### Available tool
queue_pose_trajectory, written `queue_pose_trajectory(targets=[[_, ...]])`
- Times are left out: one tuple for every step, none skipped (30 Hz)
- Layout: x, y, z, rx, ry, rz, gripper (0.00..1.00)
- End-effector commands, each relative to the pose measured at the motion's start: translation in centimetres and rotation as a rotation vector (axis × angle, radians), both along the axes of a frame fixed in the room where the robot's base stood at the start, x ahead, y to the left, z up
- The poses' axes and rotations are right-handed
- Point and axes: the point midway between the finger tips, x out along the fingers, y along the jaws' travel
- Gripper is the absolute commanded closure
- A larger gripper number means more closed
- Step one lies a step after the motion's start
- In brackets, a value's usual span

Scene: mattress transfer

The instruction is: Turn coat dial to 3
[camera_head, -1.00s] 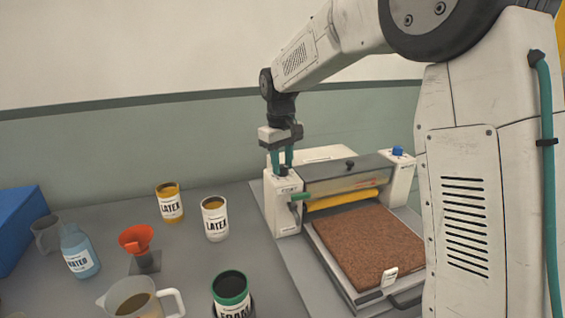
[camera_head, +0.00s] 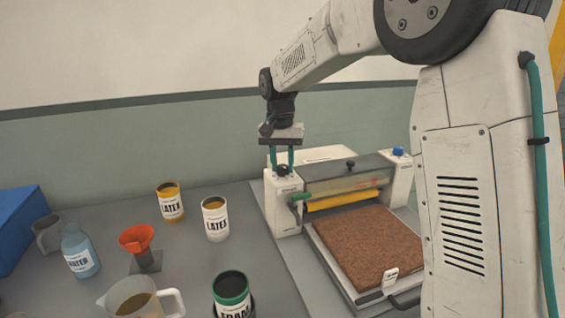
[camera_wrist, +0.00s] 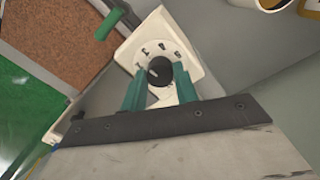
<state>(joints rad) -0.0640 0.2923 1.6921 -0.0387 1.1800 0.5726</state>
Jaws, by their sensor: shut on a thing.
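The coat dial is a black knob (camera_wrist: 160,71) on the white left end housing of the coating machine, with numerals around it. In the head view the dial (camera_head: 283,171) is mostly hidden by the fingers. My gripper (camera_head: 282,158) points down at the dial from above. In the wrist view its green fingers (camera_wrist: 160,76) stand on both sides of the knob, shut on it. A pale mark shows on the knob's left part in the wrist view; I cannot tell exactly which numeral it meets.
The machine has a yellow roller (camera_head: 343,200), a blue knob (camera_head: 398,151) and a green lever (camera_head: 301,197). A brown mat (camera_head: 365,245) lies on its bed. Latex cans (camera_head: 215,220), a red funnel (camera_head: 136,238) and a jug (camera_head: 135,300) stand on the left.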

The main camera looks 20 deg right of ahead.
Motion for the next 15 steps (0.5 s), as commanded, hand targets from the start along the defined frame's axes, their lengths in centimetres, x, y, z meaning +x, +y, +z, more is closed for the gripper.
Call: queue_pose_trajectory(targets=[[0.04,-0.02,0.04,0.0,-0.001,-0.019,0.93],[0.04,-0.02,0.04,-0.001,-0.001,-0.031,0.93],[0.04,-0.02,0.04,0.0,-0.001,-0.044,0.93],[0.05,-0.01,0.04,0.0,-0.002,-0.053,0.93],[0.05,-0.01,0.04,0.0,-0.002,-0.062,0.93],[0.05,-0.01,0.04,0.0,-0.002,-0.071,0.93],[0.05,-0.01,0.04,0.0,-0.002,-0.076,0.93],[0.05,-0.01,0.04,0.0,-0.002,-0.081,0.93],[0.05,-0.01,0.04,0.0,-0.002,-0.086,0.93],[0.05,-0.01,0.04,0.0,-0.002,-0.09,0.93],[0.05,-0.01,0.04,0.0,-0.002,-0.093,0.93],[0.05,-0.01,0.04,0.0,-0.002,-0.095,0.93],[0.05,-0.01,0.04,0.0,-0.002,-0.096,0.93],[0.05,0.0,0.04,0.0,-0.001,-0.097,0.93],[0.05,0.0,0.04,0.0,-0.001,-0.097,0.93]])
